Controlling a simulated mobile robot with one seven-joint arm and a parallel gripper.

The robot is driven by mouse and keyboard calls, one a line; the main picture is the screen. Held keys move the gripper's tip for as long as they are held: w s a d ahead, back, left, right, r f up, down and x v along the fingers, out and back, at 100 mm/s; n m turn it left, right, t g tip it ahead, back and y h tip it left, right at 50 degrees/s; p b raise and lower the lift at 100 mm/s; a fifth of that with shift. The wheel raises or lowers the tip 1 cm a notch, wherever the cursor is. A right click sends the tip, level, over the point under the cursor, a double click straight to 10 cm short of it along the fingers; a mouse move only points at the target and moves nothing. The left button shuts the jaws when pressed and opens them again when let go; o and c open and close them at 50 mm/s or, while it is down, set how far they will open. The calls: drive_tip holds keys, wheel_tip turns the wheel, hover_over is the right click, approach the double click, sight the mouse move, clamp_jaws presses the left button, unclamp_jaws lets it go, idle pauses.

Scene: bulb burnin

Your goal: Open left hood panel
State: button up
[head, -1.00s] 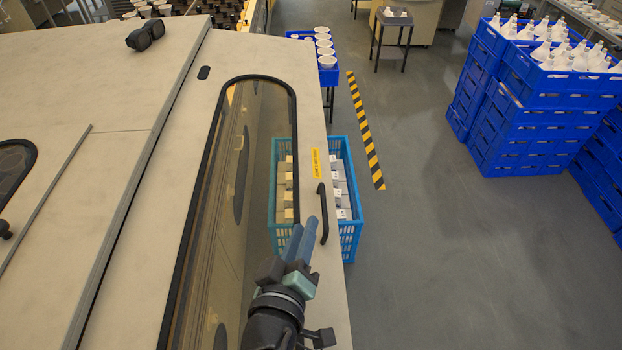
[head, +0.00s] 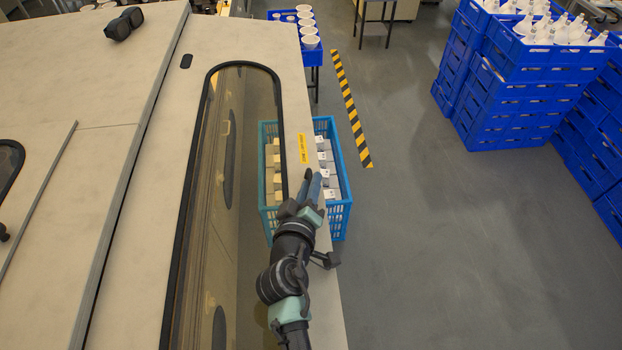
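A beige hood panel (head: 284,52) with a long, dark-framed tinted window (head: 240,150) runs down the middle of the head view. It lies in line with the surface around it, with no gap that I can see. A yellow label (head: 303,148) is on its right strip. Just below the label is a dark bar handle (head: 308,173); only its upper end shows, and the rest is hidden by my gripper. My gripper (head: 311,184) has its blue fingers at the handle, seemingly on either side of it. I cannot tell whether they are closed on it.
A blue crate (head: 341,212) of boxes stands beside and below the panel's right edge. Stacked blue crates (head: 510,120) with white bottles stand at right. A blue tray (head: 313,57) of white cups is behind. Grey floor (head: 430,250) with a striped line (head: 351,110) is clear between.

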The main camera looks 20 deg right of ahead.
drive_tip(key=shift+w+d+f, duration=0.1)
drive_tip(key=shift+w+d, duration=0.15)
drive_tip(key=shift+w, duration=0.2)
clamp_jaws()
idle(1.2)
